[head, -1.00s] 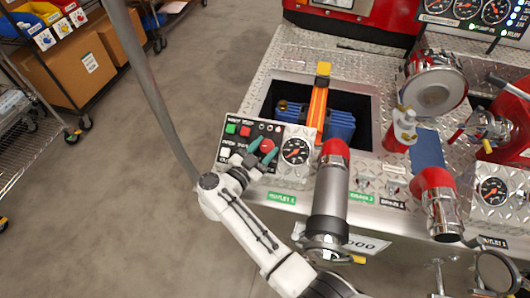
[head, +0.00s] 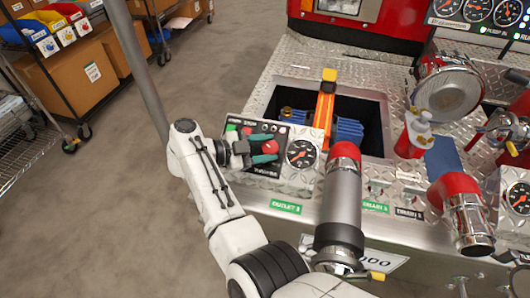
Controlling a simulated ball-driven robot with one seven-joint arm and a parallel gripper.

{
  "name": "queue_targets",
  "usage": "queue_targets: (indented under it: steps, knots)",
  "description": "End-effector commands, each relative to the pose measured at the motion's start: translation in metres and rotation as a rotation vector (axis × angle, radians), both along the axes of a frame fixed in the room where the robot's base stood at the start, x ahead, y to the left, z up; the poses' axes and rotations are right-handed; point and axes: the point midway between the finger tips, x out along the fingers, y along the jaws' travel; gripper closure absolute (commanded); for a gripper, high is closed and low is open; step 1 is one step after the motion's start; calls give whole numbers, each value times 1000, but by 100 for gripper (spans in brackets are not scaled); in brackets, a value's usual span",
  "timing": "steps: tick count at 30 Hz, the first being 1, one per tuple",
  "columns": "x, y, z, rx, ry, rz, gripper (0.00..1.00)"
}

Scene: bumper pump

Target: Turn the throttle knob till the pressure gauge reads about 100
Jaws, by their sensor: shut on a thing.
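The throttle knob (head: 271,147) is red and round, on the control panel left of the pressure gauge. My gripper (head: 266,149) reaches it from the left. Its two teal fingers lie on the upper and lower sides of the knob and are shut on it, hiding part of it. The pressure gauge (head: 301,154) is a round black dial with a light rim, just right of the knob. Its orange-red needle is visible, but the numbers are too small to read.
A silver outlet pipe with a red elbow (head: 344,152) stands close right of the gauge. Behind the panel, an orange-handled item (head: 325,105) rises from an open recess. A grey pole (head: 140,70) stands to the left. Floor beyond the panel's left side is clear.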

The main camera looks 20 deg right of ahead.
Motion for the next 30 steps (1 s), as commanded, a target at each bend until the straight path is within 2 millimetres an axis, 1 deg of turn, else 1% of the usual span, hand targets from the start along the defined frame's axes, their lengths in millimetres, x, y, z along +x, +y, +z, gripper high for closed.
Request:
queue_targets:
  steps: [1,16,17,24,30]
  knots:
    - [0,1,-2,6,-1,-8,85]
    - [-1,0,-1,12,-6,-23,85]
    - [-1,0,-1,12,-6,-23,52]
    - [0,0,-1,11,-7,-22,29]
    - [0,0,0,11,-7,-22,29]
